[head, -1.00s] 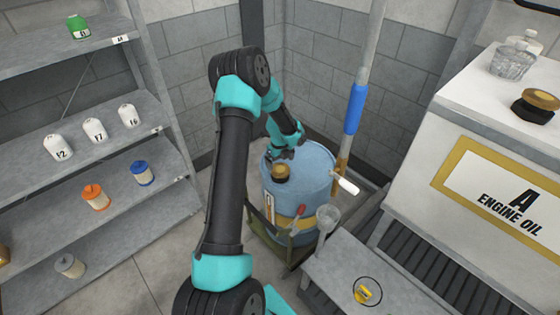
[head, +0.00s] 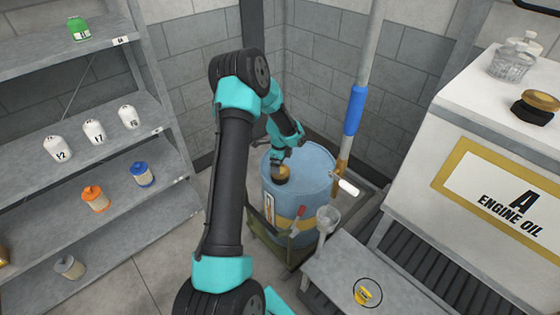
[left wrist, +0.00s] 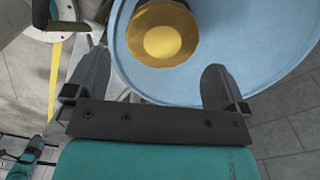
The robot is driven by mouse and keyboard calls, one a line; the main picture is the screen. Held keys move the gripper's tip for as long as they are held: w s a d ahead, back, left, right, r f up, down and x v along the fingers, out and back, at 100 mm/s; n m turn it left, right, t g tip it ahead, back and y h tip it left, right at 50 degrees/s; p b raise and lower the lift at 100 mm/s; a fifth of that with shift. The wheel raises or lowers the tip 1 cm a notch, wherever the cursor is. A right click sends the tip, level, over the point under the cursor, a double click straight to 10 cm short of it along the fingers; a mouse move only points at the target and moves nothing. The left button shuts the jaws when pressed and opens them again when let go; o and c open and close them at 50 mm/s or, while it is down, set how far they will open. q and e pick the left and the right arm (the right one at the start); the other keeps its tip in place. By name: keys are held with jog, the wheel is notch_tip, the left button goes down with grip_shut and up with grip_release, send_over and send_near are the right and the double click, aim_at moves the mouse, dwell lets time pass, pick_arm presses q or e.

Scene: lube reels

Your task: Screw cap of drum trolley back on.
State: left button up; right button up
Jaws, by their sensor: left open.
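The blue drum (head: 315,168) stands on a green trolley (head: 263,232) by the wall corner. A dark cap with a gold top (head: 283,176) is on the drum's lid, near its left edge. The cap shows in the left wrist view (left wrist: 162,38) just beyond my fingertips; I cannot tell how tightly it sits. My left gripper (left wrist: 154,72) is open and empty, its fingers spread on either side of the cap's near edge. In the head view the left gripper (head: 276,160) is right at the cap and partly covers it. My right gripper is not in view.
A pole with a blue grip (head: 355,110) rises beside the drum. Shelves with bottles (head: 93,131) are left; a white engine oil cabinet (head: 415,175) is right.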

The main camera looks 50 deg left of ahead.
pick_arm(q)
jog(key=shift+r, duration=0.1)
jog(key=r+n, duration=0.1)
jog(key=n, duration=0.1)
jog(key=r+n, duration=0.1)
jog(key=n, duration=0.1)
jog(key=r+n, duration=0.1)
jog(key=n, duration=0.2)
jog(key=shift+w+a, duration=0.15)
jog(key=shift+a, duration=0.05)
notch_tip(320, 180, up, 9)
jog(key=n, duration=2.1)
jog(key=shift+r, duration=0.15)
notch_tip(320, 180, down, 17)
jog(key=shift+f, duration=0.2)
